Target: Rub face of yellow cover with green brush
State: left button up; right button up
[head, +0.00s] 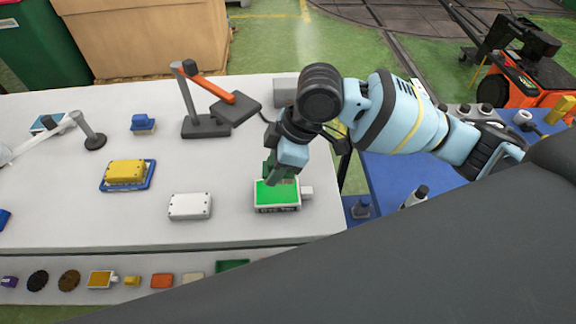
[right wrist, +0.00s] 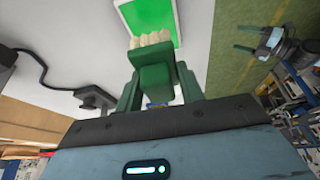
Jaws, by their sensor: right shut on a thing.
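The yellow cover (head: 126,170) lies on a blue base (head: 108,187) at the left of the white table in the head view. My right gripper (head: 280,165) is well to its right. It is shut on the green brush (right wrist: 154,78), whose pale bristles point away from the gripper in the right wrist view. The brush is over or near the green pad with a white frame (head: 278,194); whether the bristles touch it I cannot tell. That pad also shows in the right wrist view (right wrist: 155,18). My left gripper is not in view.
A white cover (head: 190,206) lies between the yellow cover and the pad. A dark stand with an orange arm (head: 206,126) rises behind. A small blue block (head: 143,123) stands behind the yellow cover. A lower front shelf (head: 210,264) holds several small items.

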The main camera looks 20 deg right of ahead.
aim_at(274, 192)
jog(key=shift+w+a+n, duration=0.1)
jog(key=shift+a+n, duration=0.2)
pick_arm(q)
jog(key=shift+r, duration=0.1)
pick_arm(e)
jog(key=shift+p, duration=0.3)
pick_arm(q)
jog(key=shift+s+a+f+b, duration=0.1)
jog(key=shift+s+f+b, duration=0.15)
jog(key=shift+b, duration=0.2)
pick_arm(e)
jog(key=shift+f, duration=2.4)
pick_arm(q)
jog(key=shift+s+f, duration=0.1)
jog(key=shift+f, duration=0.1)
pick_arm(e)
jog(key=shift+f, duration=0.55)
jog(key=shift+r+p, duration=0.45)
jog(key=shift+r, duration=1)
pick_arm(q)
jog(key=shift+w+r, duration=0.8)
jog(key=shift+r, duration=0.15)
pick_arm(e)
jog(key=shift+r, duration=2.1)
